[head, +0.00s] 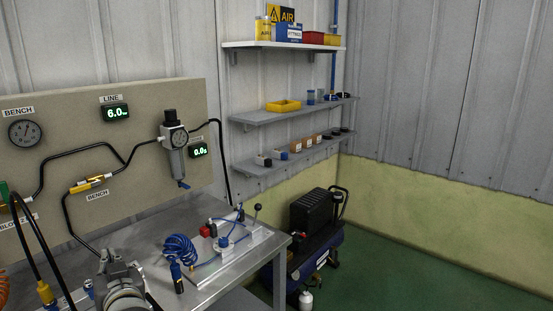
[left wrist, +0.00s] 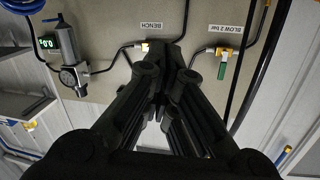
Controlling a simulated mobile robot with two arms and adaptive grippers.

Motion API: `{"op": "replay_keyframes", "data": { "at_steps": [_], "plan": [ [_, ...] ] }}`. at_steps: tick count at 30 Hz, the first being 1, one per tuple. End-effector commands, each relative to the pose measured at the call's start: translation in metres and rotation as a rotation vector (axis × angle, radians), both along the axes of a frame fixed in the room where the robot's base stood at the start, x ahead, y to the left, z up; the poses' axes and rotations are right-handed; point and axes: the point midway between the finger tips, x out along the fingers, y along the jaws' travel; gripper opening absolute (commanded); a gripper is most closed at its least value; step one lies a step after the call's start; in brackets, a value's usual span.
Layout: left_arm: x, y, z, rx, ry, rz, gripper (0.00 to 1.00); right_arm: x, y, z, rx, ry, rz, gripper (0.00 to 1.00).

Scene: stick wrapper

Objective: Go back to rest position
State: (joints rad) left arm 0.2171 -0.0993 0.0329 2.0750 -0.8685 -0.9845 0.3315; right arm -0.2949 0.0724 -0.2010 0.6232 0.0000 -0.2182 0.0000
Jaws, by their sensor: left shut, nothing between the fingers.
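My left gripper (left wrist: 163,78) shows in the left wrist view with its dark fingers together and nothing between them. Its fingertips are in front of the beige panel (left wrist: 105,95), near the BENCH label (left wrist: 157,26). Whether they touch the panel cannot be told. In the head view a grey part of my arm shows at the bottom left, over the metal bench (head: 215,175). My right gripper is in neither view.
The panel carries a gauge (head: 25,133), a regulator (head: 174,150) and black hoses. The bench holds a plate (head: 240,250) with a blue coiled hose (head: 180,249). A compressor (head: 312,235) stands beside it. Shelves (head: 290,118) hold small parts. The green floor at right is clear.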

Motion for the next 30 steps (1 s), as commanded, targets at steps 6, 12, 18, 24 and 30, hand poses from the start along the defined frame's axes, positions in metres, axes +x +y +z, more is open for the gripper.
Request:
{"op": "replay_keyframes", "data": {
  "at_steps": [6, 12, 18, 24, 30],
  "plan": [
    [-0.079, -0.037, -0.135, -0.155, 0.378, -0.163, 0.00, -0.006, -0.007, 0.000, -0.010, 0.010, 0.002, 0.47],
    [-0.171, -0.086, -0.217, -0.284, 0.708, -0.345, 0.00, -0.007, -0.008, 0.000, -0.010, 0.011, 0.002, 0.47],
    [-0.246, -0.123, -0.252, -0.371, 0.931, -0.490, 0.00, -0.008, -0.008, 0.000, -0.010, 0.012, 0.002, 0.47],
    [-0.312, -0.152, -0.267, -0.441, 1.109, -0.618, 0.00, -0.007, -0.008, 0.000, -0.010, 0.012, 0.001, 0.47],
    [-0.295, -0.153, -0.324, -0.443, 1.119, -0.607, 0.00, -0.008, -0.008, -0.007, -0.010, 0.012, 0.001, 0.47]
  ]
}}
